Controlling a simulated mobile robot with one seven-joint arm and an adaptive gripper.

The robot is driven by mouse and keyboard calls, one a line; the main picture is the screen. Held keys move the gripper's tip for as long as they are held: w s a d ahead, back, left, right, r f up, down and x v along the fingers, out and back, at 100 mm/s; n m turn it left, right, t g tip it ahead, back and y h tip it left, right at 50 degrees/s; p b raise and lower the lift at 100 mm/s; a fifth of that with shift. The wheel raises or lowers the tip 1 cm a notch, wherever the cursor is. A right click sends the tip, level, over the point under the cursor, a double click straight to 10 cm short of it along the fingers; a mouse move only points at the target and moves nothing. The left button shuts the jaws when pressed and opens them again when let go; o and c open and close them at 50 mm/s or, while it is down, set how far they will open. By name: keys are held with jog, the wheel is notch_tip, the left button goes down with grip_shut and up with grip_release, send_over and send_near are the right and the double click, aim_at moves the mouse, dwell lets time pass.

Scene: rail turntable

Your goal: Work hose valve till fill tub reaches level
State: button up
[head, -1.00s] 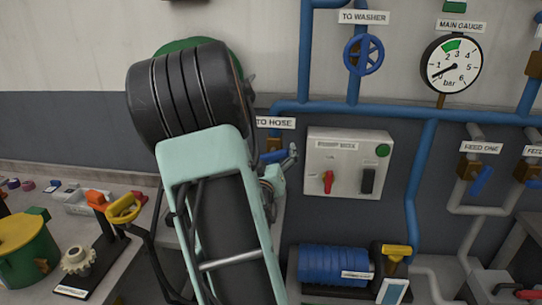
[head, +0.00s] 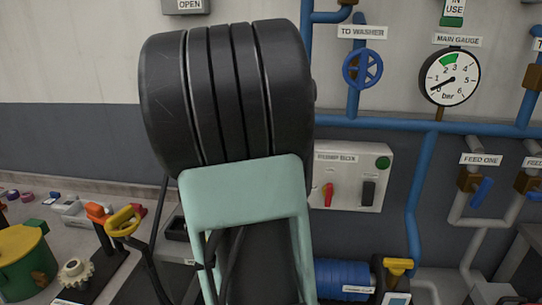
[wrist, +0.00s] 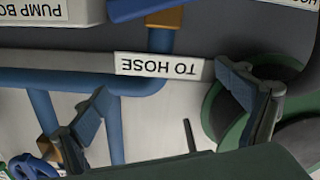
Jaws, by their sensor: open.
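My gripper (wrist: 163,88) is open and empty in the wrist view, its two fingers apart in front of the blue wall pipe. The "TO HOSE" label (wrist: 163,65) shows upside down between the fingers. Beyond it, a brown valve body (wrist: 172,17) sits on a short blue pipe, near the picture's top edge, with a dark blue piece beside it that may be the lever. In the head view my arm hides the hose valve, its label and my gripper. I cannot make out the fill tub in either view.
The main gauge (head: 449,77) reads near the low end. A blue handwheel (head: 362,69) is on the washer pipe. A switch box (head: 348,173) is right of my arm. A green ring (wrist: 212,112) lies behind the right finger. A cluttered bench stands at left.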

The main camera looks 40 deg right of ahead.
jog(key=shift+r, duration=0.95)
